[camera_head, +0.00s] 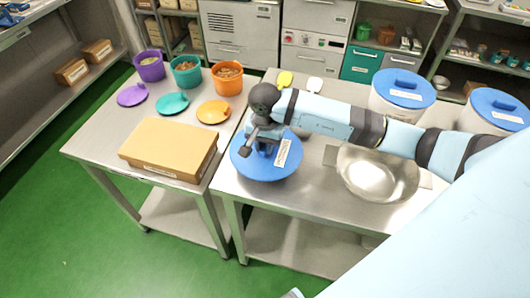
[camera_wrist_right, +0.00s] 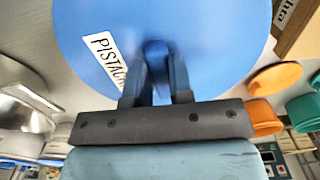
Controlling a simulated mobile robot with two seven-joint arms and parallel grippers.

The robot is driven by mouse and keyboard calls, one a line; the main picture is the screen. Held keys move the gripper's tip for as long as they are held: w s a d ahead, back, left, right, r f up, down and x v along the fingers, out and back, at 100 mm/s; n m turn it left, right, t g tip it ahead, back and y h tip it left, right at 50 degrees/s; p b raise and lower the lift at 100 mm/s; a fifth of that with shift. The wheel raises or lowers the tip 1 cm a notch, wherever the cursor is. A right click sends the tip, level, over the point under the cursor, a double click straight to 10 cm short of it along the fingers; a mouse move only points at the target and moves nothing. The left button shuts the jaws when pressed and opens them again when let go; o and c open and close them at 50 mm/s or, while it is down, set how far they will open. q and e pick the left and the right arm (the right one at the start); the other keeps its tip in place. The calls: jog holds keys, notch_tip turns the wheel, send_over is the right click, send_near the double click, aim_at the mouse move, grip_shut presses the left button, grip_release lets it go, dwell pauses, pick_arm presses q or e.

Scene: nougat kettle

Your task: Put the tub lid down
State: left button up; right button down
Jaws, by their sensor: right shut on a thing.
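My right gripper (camera_head: 264,143) is shut on the knob of a round blue tub lid (camera_head: 255,168). The lid is over the left end of the right steel table (camera_head: 315,192), near its front left corner. I cannot tell whether it touches the table top or hangs just above it. In the right wrist view the blue lid (camera_wrist_right: 205,40) fills the top, with the fingers (camera_wrist_right: 158,75) around its knob and a white label starting "PISTACH" beside them. My left gripper is not in view.
Right of the lid is a steel bowl (camera_head: 375,183). Two white tubs with blue lids (camera_head: 402,87) (camera_head: 497,104) stand at the back right. The left table holds a cardboard box (camera_head: 168,148), small coloured buckets (camera_head: 186,72) and their lids (camera_head: 172,104). Two small scoops (camera_head: 285,79) lie behind my gripper.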

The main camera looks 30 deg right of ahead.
aim_at(265, 154)
notch_tip(265, 154, down, 4)
jog(key=shift+r, duration=0.25)
jog(key=shift+f, duration=0.3)
jog(key=shift+f, duration=0.2)
jog(key=c, duration=1)
grip_release()
jog(key=shift+r, duration=0.2)
notch_tip(265, 154, up, 12)
jog(key=shift+b, duration=0.6)
